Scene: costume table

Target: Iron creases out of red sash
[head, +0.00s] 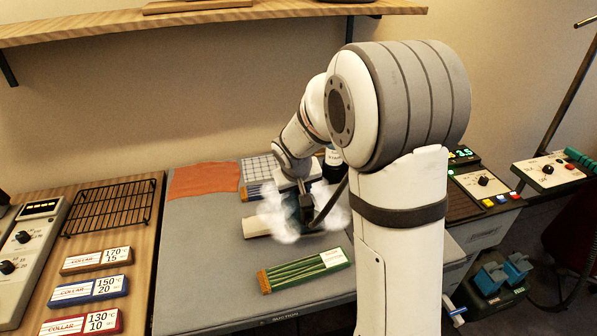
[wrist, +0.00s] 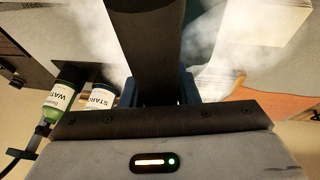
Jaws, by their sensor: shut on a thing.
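The orange-red sash (head: 203,181) lies flat at the far left of the grey ironing surface (head: 205,265). Its creases are too small to judge; what seems to be its edge shows at the right of the wrist view (wrist: 265,105). My gripper (head: 306,200) is shut on the dark handle of the iron (wrist: 146,40), to the right of the sash and apart from it. White steam surrounds the iron (head: 305,213) and hides its base, so I cannot tell if it touches the surface.
A green pleated bundle (head: 305,270) lies in front of the iron. A pale folded piece (head: 256,228) lies left of the steam. A wire rack (head: 108,205) and several collar labels (head: 88,290) are on the left. Water (wrist: 62,97) and starch (wrist: 100,95) bottles show in the wrist view.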

